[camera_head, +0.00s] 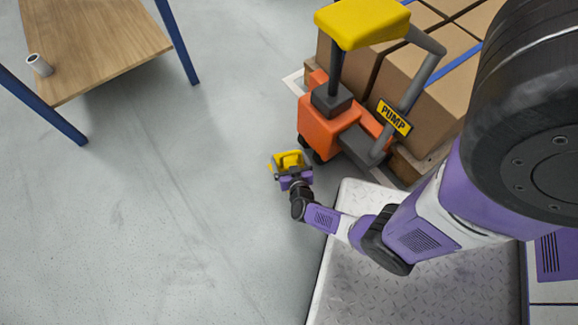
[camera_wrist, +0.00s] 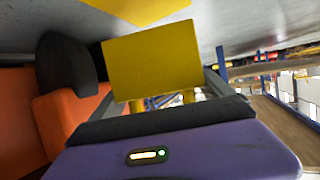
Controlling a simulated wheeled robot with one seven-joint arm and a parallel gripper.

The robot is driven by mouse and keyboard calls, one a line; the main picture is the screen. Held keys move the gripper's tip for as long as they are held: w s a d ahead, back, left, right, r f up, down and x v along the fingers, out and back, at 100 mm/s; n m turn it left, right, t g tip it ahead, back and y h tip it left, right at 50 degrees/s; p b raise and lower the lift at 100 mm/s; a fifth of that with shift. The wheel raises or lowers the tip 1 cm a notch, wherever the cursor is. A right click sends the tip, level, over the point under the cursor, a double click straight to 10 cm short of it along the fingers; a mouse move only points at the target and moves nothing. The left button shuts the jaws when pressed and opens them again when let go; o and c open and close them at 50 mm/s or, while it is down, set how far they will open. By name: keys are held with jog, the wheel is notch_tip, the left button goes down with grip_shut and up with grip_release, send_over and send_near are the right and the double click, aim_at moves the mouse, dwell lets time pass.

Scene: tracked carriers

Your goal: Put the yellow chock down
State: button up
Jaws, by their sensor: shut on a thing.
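The yellow chock (camera_head: 289,161) is in my gripper (camera_head: 291,170), low beside the front left of the orange pump truck (camera_head: 330,128). In the wrist view the chock (camera_wrist: 152,60) shows as a yellow block between the dark fingers, and my gripper (camera_wrist: 155,105) is shut on it. The grey floor lies close behind the chock in that view. I cannot tell whether the chock touches the floor.
The pump truck, with its yellow top (camera_head: 362,22), stands at a pallet of cardboard boxes (camera_head: 425,75). A wooden table (camera_head: 95,45) with blue legs and a small cup (camera_head: 39,65) stands at the upper left. The floor (camera_head: 150,220) at left is clear.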

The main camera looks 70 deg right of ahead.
jog(key=shift+f+b, duration=2.4)
jog(key=shift+f, duration=0.75)
jog(key=shift+r, duration=0.1)
jog(key=o, duration=1.7)
